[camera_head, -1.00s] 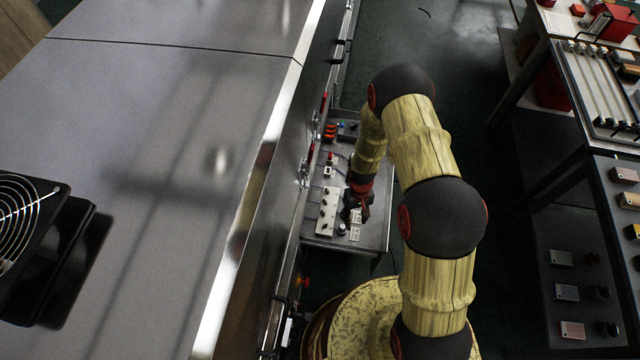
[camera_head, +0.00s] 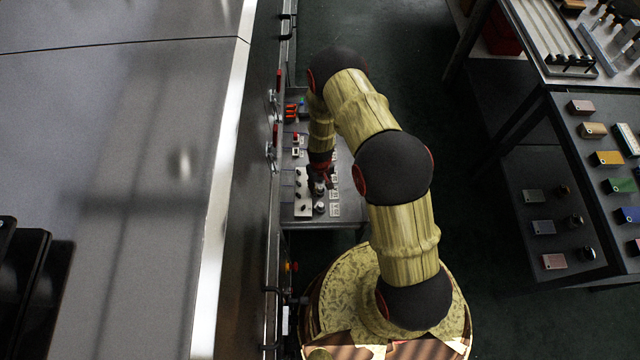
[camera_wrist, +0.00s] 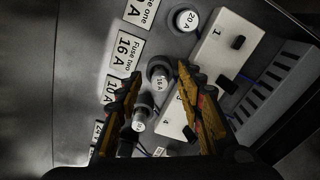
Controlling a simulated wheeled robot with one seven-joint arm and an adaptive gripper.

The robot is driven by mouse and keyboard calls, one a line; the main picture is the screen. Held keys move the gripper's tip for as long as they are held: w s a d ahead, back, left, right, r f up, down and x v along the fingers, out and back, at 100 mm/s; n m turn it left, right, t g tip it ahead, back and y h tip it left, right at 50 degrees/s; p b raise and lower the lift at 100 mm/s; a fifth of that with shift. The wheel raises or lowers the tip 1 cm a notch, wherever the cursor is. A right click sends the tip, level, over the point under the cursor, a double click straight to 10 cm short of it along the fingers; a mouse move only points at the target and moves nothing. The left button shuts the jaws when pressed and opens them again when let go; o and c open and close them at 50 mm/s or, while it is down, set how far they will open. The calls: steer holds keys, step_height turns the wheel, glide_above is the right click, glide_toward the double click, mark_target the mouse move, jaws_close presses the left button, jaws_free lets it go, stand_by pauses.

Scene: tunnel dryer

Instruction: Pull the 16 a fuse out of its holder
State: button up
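The 16 A fuse (camera_wrist: 160,76) is a dark round cap with a white marked face, seated on the grey panel. In the wrist view it shows between my two fingertips, with a gap on each side. My gripper (camera_wrist: 158,72) is open and empty; its height above the cap is hard to judge. The label "Fuse two 16 A" (camera_wrist: 125,50) lies left of the cap. In the head view my gripper (camera_head: 320,186) is over the small side table, and the 16 A fuse cannot be made out there.
A 20 A fuse (camera_wrist: 186,20) stands above the 16 A one, and another fuse (camera_wrist: 139,122) stands below it between my fingers. A white block with black switches (camera_wrist: 226,45) runs along the right. The dryer's steel side (camera_head: 245,150) rises close left of the table.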

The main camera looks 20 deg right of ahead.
steer(key=shift+f, duration=0.15)
steer(key=shift+c, duration=0.7)
steer(key=c, duration=0.7)
jaws_close()
steer(key=shift+c, duration=0.6)
jaws_free()
jaws_close()
